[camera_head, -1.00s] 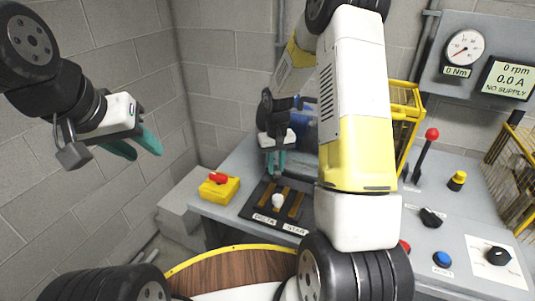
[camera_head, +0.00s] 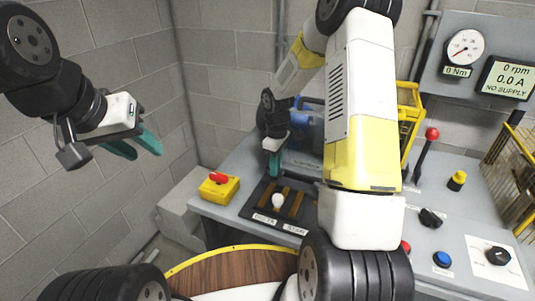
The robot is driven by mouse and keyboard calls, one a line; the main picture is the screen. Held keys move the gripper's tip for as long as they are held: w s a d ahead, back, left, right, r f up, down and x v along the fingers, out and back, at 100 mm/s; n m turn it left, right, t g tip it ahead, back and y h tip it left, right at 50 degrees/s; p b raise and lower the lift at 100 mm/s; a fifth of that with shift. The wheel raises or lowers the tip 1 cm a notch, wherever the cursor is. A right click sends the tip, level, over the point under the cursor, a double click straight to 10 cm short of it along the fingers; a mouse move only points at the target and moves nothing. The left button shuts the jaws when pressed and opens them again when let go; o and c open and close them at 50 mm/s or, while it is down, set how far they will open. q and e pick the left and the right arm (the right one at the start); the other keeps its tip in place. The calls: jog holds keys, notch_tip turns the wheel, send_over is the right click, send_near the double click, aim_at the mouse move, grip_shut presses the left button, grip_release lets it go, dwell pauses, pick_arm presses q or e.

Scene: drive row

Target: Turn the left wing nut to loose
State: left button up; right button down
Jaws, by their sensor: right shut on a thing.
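No other wing nut can be told apart. My left gripper (camera_head: 146,148) is open and empty, high at the left, away from the bench.
A yellow box with a red switch (camera_head: 219,185) stands left of the panel. My right forearm hides the bench middle. To the right are a red-topped lever (camera_head: 428,145), a yellow button (camera_head: 457,180), a blue button (camera_head: 442,258) and a black dial (camera_head: 498,255).

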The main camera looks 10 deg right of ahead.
jog(key=shift+n, duration=0.4)
jog(key=c, duration=1.2)
grip_release()
jog(key=shift+c, duration=0.2)
jog(key=shift+r, duration=0.1)
notch_tip(320, 180, up, 8)
jog(key=shift+f, duration=0.15)
